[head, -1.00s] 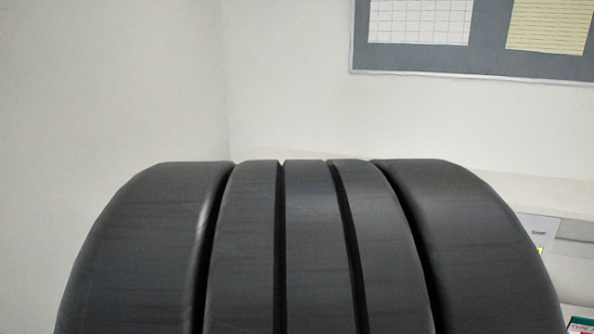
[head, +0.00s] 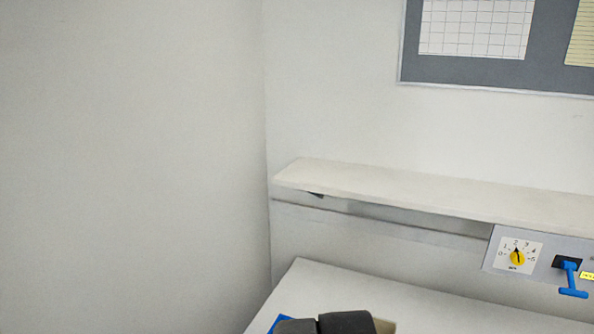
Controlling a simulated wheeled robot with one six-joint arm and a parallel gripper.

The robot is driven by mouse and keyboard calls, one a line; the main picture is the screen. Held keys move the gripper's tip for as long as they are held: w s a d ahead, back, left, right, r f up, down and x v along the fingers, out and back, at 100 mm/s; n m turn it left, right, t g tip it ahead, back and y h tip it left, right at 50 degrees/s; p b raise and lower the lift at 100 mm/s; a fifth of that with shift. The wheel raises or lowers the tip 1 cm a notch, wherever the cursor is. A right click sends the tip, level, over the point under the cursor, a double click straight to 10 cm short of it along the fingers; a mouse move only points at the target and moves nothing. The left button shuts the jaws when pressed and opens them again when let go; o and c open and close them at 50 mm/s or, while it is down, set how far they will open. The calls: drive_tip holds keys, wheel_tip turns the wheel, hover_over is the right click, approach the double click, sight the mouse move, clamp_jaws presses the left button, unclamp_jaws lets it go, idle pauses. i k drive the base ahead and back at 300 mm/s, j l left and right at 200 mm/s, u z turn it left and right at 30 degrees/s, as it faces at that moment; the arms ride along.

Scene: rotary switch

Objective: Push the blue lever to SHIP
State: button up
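The blue lever (head: 570,279) is at the lower right of the head view. It comes out of a dark slot in a grey panel (head: 540,268) and hangs down to a crossbar handle. A yellow label (head: 588,275) right of it is cut off by the picture edge, and I cannot read it. No SHIP marking is readable. Dark rounded parts of my own arm show at the bottom edge, apart from the lever. My gripper's fingertips are not in the picture, and nothing visible touches the lever.
A yellow rotary knob (head: 517,258) with a numbered dial sits left of the lever. A pale shelf (head: 400,190) runs above the panel. A white table (head: 300,290) lies below, with something blue (head: 281,322) partly hidden by my arm. A wall closes the left side.

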sight(570, 267)
drive_tip(key=k, duration=0.1)
drive_tip(key=z, duration=1.9)
